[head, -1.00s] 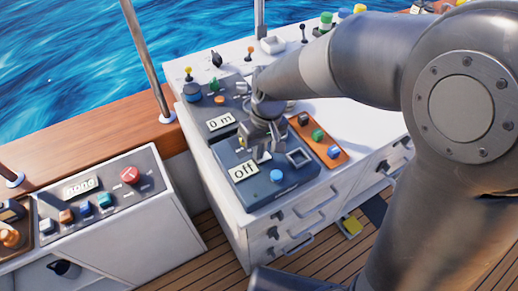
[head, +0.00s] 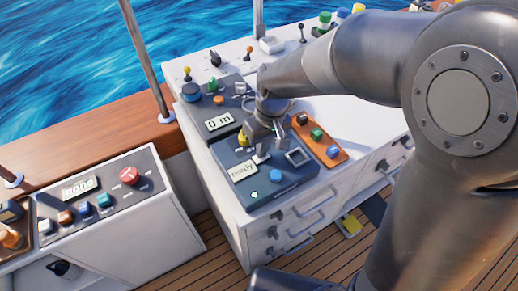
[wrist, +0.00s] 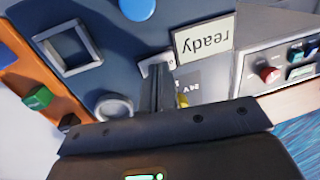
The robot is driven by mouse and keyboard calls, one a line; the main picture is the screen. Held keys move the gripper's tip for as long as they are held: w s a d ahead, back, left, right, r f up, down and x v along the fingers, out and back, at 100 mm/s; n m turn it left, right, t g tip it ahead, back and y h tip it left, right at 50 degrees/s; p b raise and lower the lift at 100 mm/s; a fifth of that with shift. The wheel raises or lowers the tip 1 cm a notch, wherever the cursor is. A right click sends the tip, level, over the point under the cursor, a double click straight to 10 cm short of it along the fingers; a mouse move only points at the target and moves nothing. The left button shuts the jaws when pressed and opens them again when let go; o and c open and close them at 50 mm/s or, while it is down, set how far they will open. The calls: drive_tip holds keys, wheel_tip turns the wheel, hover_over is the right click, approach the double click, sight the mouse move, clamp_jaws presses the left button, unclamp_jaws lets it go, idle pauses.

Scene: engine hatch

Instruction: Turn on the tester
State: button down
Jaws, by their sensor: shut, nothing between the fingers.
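The tester is a dark blue box (head: 292,186) on the white console. Its display (head: 243,170) reads "ready", and it shows upside down in the wrist view (wrist: 205,43). A small green light (head: 254,194) glows near its front edge. A blue button (head: 276,175) and a square frame (head: 298,157) are on its top. My gripper (head: 262,156) is shut and empty, pointing down at the tester just behind the display. In the wrist view its fingers (wrist: 158,84) are at a small pale switch plate (wrist: 156,63); they hide most of it, and I cannot tell whether they touch.
A grey panel reading "0 m" (head: 219,122) sits behind the tester. An orange strip (head: 332,154) with several buttons lies to its right. A separate panel with a red button (head: 129,175) stands at the left. A yellow knob (head: 243,140) is close to my gripper.

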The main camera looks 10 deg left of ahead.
sight(256, 160)
drive_tip(key=shift+r, duration=0.1)
wheel_tip(256, 160, up, 14)
drive_tip(key=s+a, duration=0.1)
drive_tip(key=shift+s+a, duration=0.25)
drive_tip(key=shift+d, duration=0.1)
idle(0.6)
drive_tip(key=s+d+m+t, duration=0.3)
drive_tip(key=s+d+m, duration=0.1)
drive_tip(key=d, duration=0.9)
drive_tip(key=s+d+r+m+t+h, duration=0.1)
drive_tip(key=s+d+m+t, duration=0.2)
drive_tip(key=d, duration=1.1)
drive_tip(key=shift+s+d+m+t, duration=0.2)
drive_tip(key=shift+s+m+t, duration=0.25)
drive_tip(key=shift+m, duration=0.55)
drive_tip(key=c, duration=2.1)
unclamp_jaws()
